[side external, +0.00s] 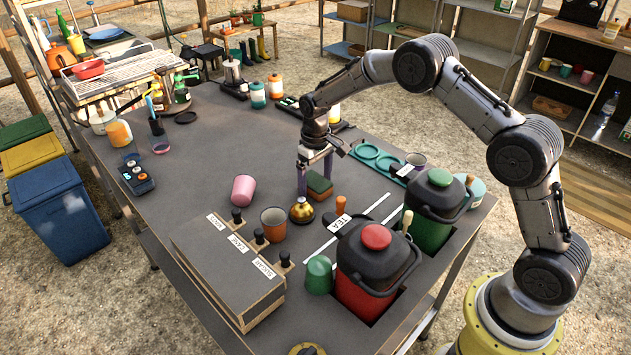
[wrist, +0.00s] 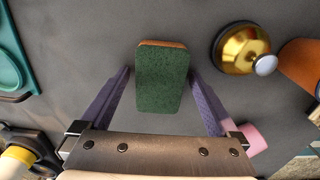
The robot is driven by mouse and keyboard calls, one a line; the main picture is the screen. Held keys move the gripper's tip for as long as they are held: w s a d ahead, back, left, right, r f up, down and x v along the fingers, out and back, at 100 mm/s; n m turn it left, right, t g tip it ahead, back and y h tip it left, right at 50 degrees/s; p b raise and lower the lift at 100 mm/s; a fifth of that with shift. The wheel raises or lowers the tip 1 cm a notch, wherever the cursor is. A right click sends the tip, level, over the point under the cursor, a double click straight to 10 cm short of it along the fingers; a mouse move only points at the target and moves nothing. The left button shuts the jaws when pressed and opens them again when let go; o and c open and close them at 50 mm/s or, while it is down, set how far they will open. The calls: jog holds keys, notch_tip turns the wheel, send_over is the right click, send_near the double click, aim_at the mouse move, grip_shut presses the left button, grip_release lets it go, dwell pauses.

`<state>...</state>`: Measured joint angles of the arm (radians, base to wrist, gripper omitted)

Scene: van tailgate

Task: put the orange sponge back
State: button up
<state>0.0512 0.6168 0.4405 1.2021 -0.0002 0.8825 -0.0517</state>
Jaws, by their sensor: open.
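The sponge (side external: 319,184) lies on the dark tabletop, with a dark green top and an orange-brown underside. In the wrist view the sponge (wrist: 162,78) is between my two purple fingers, with a gap on each side. My gripper (side external: 315,172) points down at it, open and empty. My gripper (wrist: 160,75) also shows at the bottom of the wrist view. Whether the fingertips reach down to the table beside the sponge is hard to tell.
A teal tray (side external: 376,156) lies behind to the right. Lidded bins (side external: 376,262) are set in the right side. The table's middle left is clear.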

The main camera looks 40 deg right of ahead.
aim_at(316, 181)
notch_tip(316, 181, up, 12)
jog(key=shift+r, duration=0.25)
jog(key=s+a+r+t, duration=0.2)
jog(key=s+r+t, duration=0.1)
jog(key=s+r, duration=1.1)
jog(key=s+f+t, duration=0.2)
jog(key=s, duration=2)
jog(key=shift+a+f+t, duration=0.3)
jog(key=shift+a+f, duration=0.05)
